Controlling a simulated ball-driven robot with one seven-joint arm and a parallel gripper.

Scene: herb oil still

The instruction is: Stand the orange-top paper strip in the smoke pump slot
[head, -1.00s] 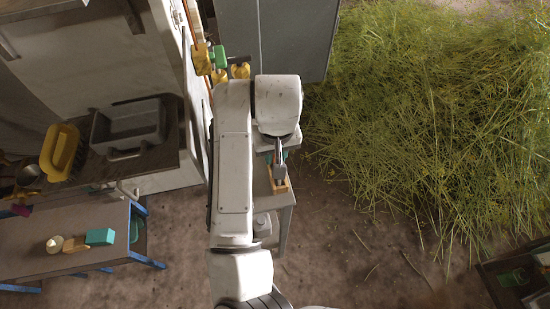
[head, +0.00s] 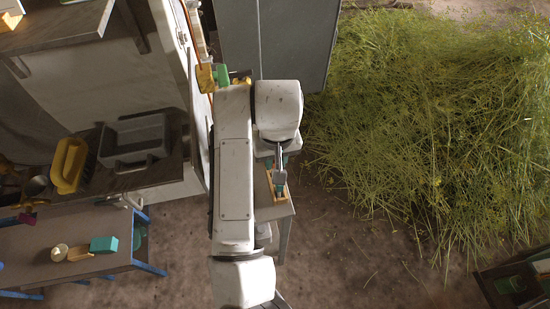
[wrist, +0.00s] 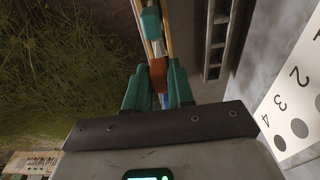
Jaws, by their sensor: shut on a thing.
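My gripper (wrist: 157,88) is shut on the orange-top paper strip (wrist: 158,72), whose orange end shows between the teal fingers in the wrist view. The rest of the strip is mostly hidden by the fingers. In the head view my gripper (head: 279,187) is over a narrow wooden holder (head: 270,180) on a small grey table (head: 263,205). A teal block (wrist: 150,24) sits between the wooden rails just beyond the strip in the wrist view. I cannot make out the smoke pump or its slot for certain.
A white card (wrist: 297,92) with numbered grey dots is at the right of the wrist view, near a grey slotted frame (wrist: 217,35). A large heap of cut herb (head: 430,130) lies right of the table. A bench (head: 60,272) with small items stands at lower left.

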